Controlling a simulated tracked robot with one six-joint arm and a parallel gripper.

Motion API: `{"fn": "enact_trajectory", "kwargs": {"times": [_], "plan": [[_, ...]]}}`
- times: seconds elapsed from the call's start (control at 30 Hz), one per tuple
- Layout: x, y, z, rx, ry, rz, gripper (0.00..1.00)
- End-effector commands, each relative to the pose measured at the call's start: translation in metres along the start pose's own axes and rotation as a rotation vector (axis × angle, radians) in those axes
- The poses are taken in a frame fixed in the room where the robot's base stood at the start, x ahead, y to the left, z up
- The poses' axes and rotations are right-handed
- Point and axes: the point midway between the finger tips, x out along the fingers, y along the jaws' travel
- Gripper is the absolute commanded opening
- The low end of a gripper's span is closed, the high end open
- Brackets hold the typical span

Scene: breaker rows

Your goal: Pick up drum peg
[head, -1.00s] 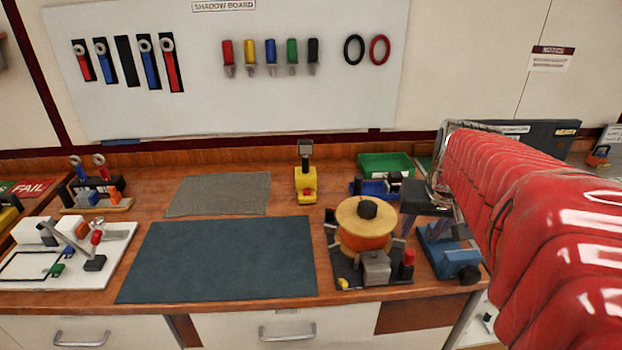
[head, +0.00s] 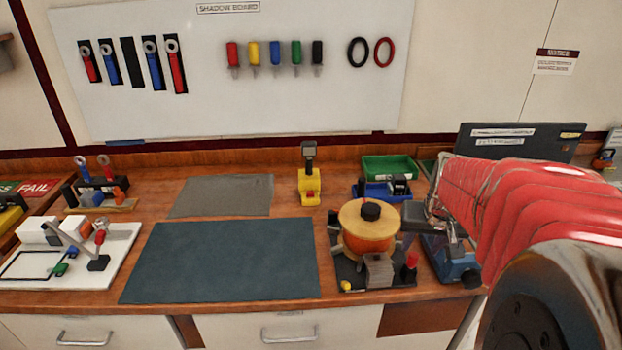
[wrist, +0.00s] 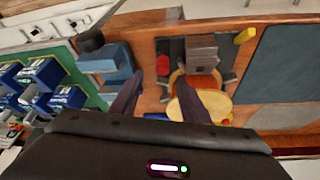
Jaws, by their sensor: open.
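A drum (head: 368,240) with an orange body, a pale wooden top and a black knob (head: 370,211) stands on a dark base at the right of the bench. A short red peg (head: 411,262) with a dark lower part stands upright at the base's right front corner. I cannot tell which part is the drum peg. My gripper (head: 428,220) is just right of the drum top, apart from the red peg. In the wrist view my gripper (wrist: 160,100) is open and empty, its right finger partly covering the drum (wrist: 215,100).
A grey block (head: 379,270) sits in front of the drum. A blue device (head: 450,262) stands right of the base, near my arm. A yellow device (head: 309,186) and a green bin (head: 389,168) are behind. The dark mat (head: 222,262) to the left is clear.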

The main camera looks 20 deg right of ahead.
Motion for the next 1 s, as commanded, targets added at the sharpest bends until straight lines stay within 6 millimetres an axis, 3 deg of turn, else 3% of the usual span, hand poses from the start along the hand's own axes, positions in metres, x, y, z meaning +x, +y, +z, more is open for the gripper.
{"fn": "enact_trajectory", "kwargs": {"times": [0.17, 0.63, 1.0], "plan": [[0.017, 0.000, 0.001, 0.000, -0.002, 0.000, 0.42], [0.024, -0.001, 0.002, 0.000, -0.002, 0.000, 0.42], [0.065, -0.004, 0.006, 0.000, -0.003, -0.001, 0.42]]}}
